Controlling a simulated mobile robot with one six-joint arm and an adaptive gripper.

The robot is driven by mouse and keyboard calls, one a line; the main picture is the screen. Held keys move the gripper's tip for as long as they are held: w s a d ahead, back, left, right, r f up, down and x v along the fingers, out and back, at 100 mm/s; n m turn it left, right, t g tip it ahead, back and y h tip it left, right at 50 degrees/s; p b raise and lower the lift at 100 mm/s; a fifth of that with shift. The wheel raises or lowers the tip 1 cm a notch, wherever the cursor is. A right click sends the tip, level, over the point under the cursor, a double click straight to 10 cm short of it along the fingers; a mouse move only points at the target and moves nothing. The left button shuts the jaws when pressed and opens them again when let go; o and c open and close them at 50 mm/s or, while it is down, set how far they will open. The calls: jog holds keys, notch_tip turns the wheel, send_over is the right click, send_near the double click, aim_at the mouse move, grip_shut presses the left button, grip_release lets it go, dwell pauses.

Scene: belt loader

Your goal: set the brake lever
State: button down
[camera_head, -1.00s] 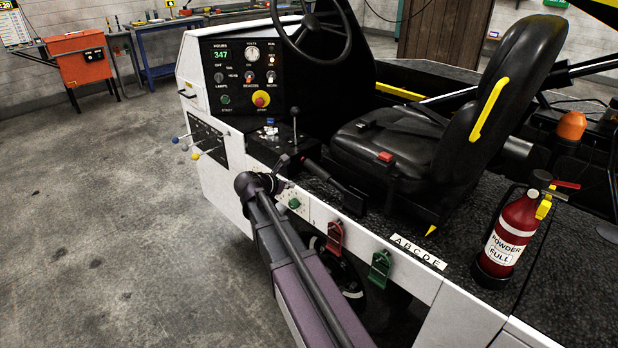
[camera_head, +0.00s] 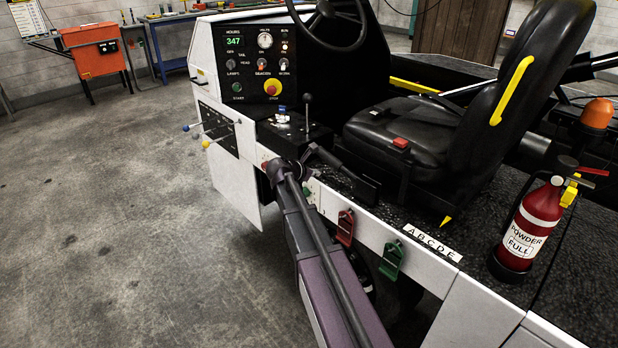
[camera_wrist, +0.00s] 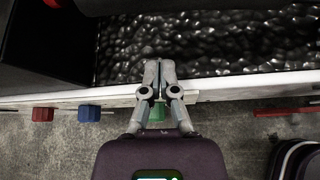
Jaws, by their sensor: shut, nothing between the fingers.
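The black lever (camera_head: 346,173) beside the seat in the head view looks like the brake lever. I cannot make out the lever for sure in the wrist view.
A thin upright lever (camera_head: 307,112) stands on the console. The seat (camera_head: 410,135) is behind the black lever. Red (camera_head: 345,227) and green (camera_head: 391,259) latches hang on the side panel. An extinguisher (camera_head: 532,230) stands at right. The floor at left is clear.

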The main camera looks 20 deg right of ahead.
jog(key=shift+x, duration=0.8)
jog(key=shift+s+d+r+p, duration=0.15)
jog(key=shift+d+r+p, duration=0.05)
jog(key=shift+r+p, duration=0.75)
jog(key=shift+s+d+r+p, duration=0.1)
jog(key=shift+d+r+p, duration=0.15)
jog(key=shift+r+p, duration=0.7)
jog(key=shift+r, duration=0.1)
jog(key=shift+d, duration=0.15)
jog(key=shift+s+d+r, duration=0.1)
jog(key=shift+s+r, duration=0.05)
jog(key=shift+r, duration=0.25)
